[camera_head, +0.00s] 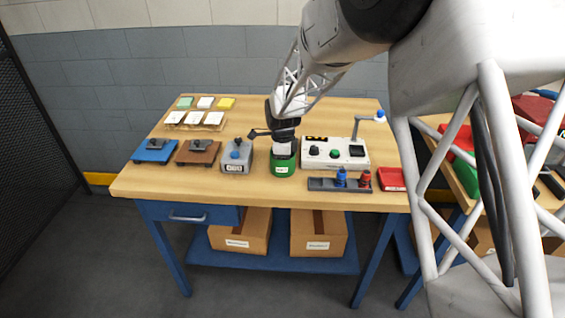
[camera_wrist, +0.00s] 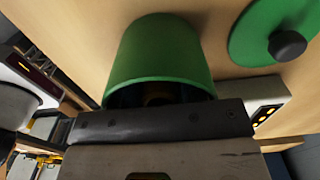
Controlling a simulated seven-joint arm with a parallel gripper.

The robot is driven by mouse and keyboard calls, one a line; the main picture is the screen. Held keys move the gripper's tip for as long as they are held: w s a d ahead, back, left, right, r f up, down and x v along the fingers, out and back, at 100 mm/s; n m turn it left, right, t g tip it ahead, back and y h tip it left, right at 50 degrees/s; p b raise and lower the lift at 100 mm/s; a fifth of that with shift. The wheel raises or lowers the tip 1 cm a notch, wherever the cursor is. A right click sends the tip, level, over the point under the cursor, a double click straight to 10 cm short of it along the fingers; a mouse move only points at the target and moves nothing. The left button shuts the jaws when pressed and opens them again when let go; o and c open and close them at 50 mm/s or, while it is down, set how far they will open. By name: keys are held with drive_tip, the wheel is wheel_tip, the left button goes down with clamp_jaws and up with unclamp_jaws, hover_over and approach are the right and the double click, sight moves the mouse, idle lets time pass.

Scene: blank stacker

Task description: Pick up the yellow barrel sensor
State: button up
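I cannot make out a yellow barrel sensor in either view. A blue barrel-like piece (camera_head: 341,177) and a red one (camera_head: 365,180) stand in a dark rack (camera_head: 322,185) at the table's front right. My gripper (camera_head: 284,140) points down over a green cup (camera_head: 283,168) with a white label. The wrist view shows the green cup (camera_wrist: 158,50) just beyond the dark gripper edge (camera_wrist: 160,122). Its inside is dark, with a dim brownish-yellow patch, and is mostly hidden. The finger opening does not show clearly.
A green disc with a black knob (camera_wrist: 275,30) is beside the cup. A grey box (camera_head: 237,157) stands left of the cup, and a white control box (camera_head: 330,152) right. A red tray (camera_head: 391,179) is farther right.

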idle(0.3)
drive_tip(key=c, duration=0.6)
drive_tip(key=shift+r, duration=5.05)
